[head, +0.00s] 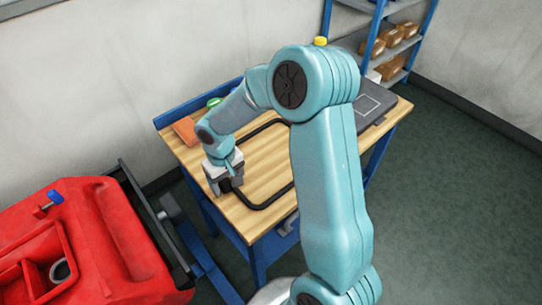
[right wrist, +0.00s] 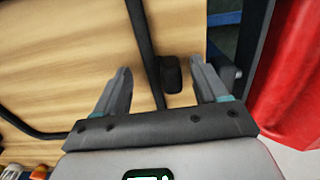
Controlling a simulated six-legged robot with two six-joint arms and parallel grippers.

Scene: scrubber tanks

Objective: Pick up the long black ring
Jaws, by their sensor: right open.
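The long black ring (head: 275,196) lies on the wooden tabletop. It is a thin, rounded loop, and my right arm hides part of it. My right gripper (head: 226,187) is over the ring's left end, near the table's left edge. In the right wrist view, my right gripper (right wrist: 160,68) is open, with one finger on each side of a straight stretch of the ring (right wrist: 146,50). A small black block (right wrist: 171,74) sits against that stretch, also between the fingers. Whether the fingers touch the ring I cannot tell. My left gripper is not in view.
The table (head: 180,152) has a blue frame. A dark flat case (head: 372,103) lies at its right end and an orange item (head: 185,130) at its back left. A red tank (head: 110,240) stands left of the table. A blue shelf (head: 385,40) with boxes stands behind.

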